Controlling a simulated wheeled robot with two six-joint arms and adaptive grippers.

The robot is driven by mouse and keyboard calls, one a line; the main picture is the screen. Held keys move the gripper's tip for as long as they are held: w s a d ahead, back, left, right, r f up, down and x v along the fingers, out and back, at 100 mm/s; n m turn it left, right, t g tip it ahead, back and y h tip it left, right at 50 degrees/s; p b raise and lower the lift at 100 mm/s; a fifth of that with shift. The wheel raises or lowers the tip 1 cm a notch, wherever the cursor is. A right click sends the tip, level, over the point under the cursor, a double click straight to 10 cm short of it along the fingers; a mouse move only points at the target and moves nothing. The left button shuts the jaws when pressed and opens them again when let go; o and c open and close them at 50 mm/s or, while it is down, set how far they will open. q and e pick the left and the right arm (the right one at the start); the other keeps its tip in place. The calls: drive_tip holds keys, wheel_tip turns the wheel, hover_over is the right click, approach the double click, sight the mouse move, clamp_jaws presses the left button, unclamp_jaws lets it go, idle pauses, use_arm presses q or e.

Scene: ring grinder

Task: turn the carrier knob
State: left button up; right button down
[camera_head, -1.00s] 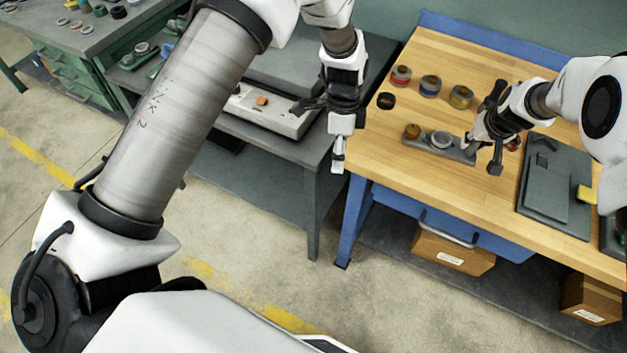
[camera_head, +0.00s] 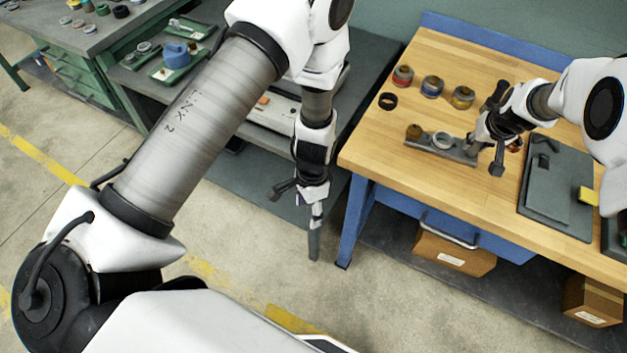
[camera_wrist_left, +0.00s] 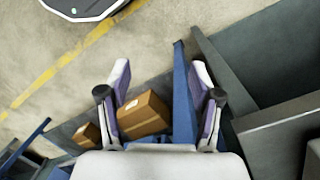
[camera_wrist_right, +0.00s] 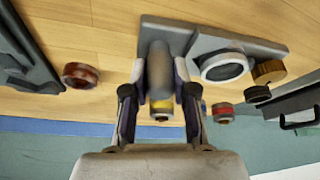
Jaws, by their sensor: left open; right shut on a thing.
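The grey carrier (camera_head: 437,147) lies on the wooden bench, with a brass knurled knob (camera_head: 414,131) at its left end and a pale ring (camera_head: 442,140) in its middle. In the right wrist view, the knob (camera_wrist_right: 268,72) and ring (camera_wrist_right: 223,66) are to the right of the gripper. My right gripper (camera_head: 484,154) is shut on the grey upright post (camera_wrist_right: 160,72) at the carrier's other end. My left gripper (camera_head: 316,215) is open and empty, pointing down off the bench's left side, well away from the knob. The left wrist view shows nothing between its fingers (camera_wrist_left: 159,75).
Three coloured jar-like parts, including a yellow one (camera_head: 462,97), and a black ring (camera_head: 387,101) are behind the carrier. A dark plate (camera_head: 556,190) with a yellow block (camera_head: 588,195) lies to the right. The bench's blue left leg (camera_head: 355,222) is beside my left gripper.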

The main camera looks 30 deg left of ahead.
use_arm(q)
drive_tip(key=m+t+h, duration=0.3)
drive_tip(key=t, duration=0.2)
approach(415, 129)
drive_tip(key=x, duration=0.9)
drive_tip(key=c, duration=1.1)
